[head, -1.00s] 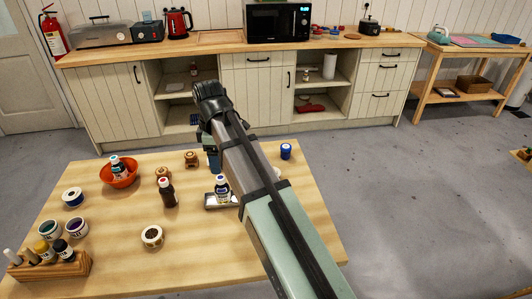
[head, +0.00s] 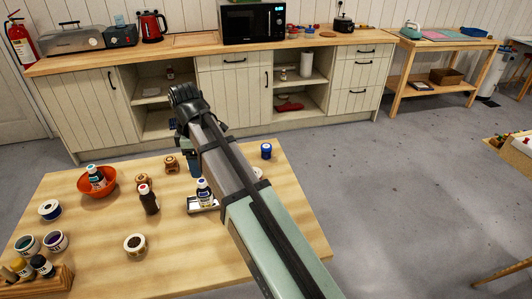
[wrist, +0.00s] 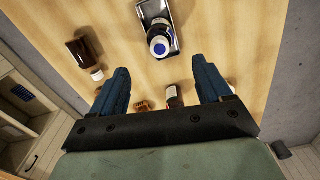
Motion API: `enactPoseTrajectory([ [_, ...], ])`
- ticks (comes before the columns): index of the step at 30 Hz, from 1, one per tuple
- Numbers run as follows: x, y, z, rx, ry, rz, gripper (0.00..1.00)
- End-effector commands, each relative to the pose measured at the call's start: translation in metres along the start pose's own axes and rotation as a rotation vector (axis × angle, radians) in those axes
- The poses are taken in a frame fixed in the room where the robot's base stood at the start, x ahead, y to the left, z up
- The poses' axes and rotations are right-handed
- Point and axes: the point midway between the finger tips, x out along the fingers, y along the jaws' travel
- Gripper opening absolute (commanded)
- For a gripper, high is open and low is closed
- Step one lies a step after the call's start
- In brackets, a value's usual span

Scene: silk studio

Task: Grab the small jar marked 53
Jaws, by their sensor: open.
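Several small jars stand on the wooden table, and I cannot read a 53 on any of them. My gripper (head: 192,165) hangs over the far middle of the table, partly hidden by my arm. In the wrist view my gripper (wrist: 162,82) is open, its blue fingers wide apart, with nothing held. A bottle (wrist: 172,97) shows below, between the fingers.
A blue-capped bottle (head: 205,193) stands on a small metal tray (head: 196,209). A dark bottle (head: 149,201), wooden pieces (head: 171,164), an orange bowl (head: 110,184) holding a bottle, and a rack of bottles (head: 57,281) share the table. Its near right part is bare.

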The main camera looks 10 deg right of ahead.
Motion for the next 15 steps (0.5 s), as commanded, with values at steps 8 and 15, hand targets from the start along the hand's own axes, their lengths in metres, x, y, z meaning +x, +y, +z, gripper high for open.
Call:
enactPoseTrajectory([
  [8,0.0,0.007,0.013,0.024,0.0,0.0,0.78],
  [15,0.01,0.042,0.083,0.145,-0.008,-0.017,0.78],
])
